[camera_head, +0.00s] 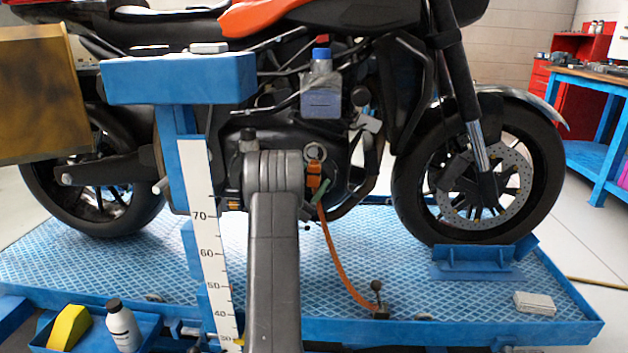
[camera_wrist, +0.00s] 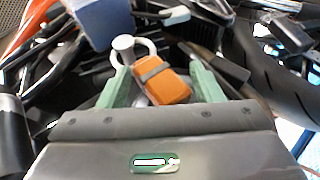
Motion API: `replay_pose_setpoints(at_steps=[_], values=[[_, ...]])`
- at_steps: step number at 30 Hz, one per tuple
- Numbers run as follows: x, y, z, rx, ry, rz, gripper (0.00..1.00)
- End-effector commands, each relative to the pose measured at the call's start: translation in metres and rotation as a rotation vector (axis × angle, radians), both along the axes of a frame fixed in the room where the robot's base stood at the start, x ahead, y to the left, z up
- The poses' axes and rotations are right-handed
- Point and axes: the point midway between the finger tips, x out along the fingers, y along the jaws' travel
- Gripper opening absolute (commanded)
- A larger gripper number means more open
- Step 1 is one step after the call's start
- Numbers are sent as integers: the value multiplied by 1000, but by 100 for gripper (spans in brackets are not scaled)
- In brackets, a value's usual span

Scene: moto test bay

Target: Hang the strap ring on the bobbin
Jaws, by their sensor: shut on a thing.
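The orange strap (camera_head: 334,250) runs from a floor fitting on the lift up to my gripper (camera_head: 320,195). The pale metal strap ring (camera_wrist: 150,46) stands out beyond the end piece. The bobbin (camera_wrist: 123,43), a silver knob on a short stem, shows at the ring's left part. The ring looks to be around or just behind it; I cannot tell which. In the head view the ring (camera_head: 313,146) is small against the engine.
The motorcycle's dark engine and frame lie close around my gripper. A blue-capped bottle (camera_head: 321,85) stands just above. The front wheel (camera_head: 478,165) is to the right. A blue post with a white scale (camera_head: 210,235) stands left of my arm.

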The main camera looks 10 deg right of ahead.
Motion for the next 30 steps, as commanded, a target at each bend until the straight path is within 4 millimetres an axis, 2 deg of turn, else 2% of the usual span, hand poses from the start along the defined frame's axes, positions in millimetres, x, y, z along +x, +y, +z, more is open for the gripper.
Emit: replay_pose_setpoints(at_steps=[27,28,30], values=[[0,0,-7,1,2,-1,29],[0,0,-7,1,3,-1,63],[0,0,-7,1,3,-1,77]])
